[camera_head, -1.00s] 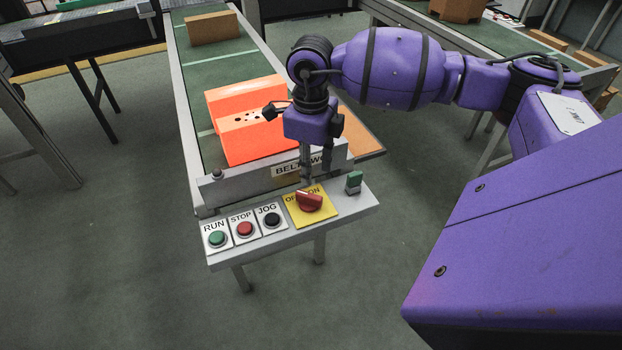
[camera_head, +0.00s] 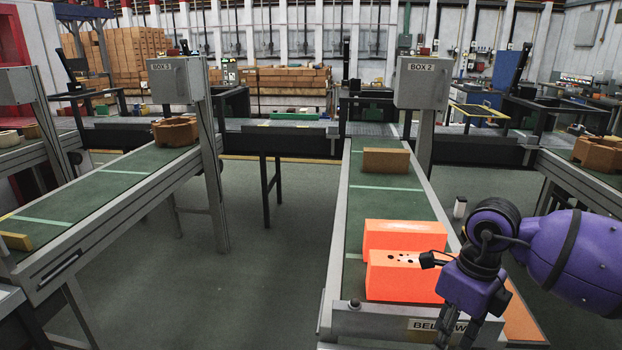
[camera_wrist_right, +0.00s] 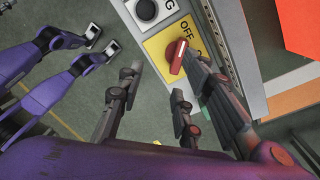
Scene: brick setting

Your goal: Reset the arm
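My right arm comes in from the right in the head view, purple with a black wrist. Its gripper (camera_head: 458,337) hangs low in front of the belt's end sign, fingertips partly cut off by the bottom edge. My left gripper is in neither view.
Orange bricks (camera_head: 403,236) and a tan brick (camera_head: 386,161) lie on the green belt (camera_head: 374,205). A BOX 2 post (camera_head: 422,83) stands behind it. Another conveyor (camera_head: 110,184) runs at left. Grey floor (camera_head: 265,260) between the conveyors is clear.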

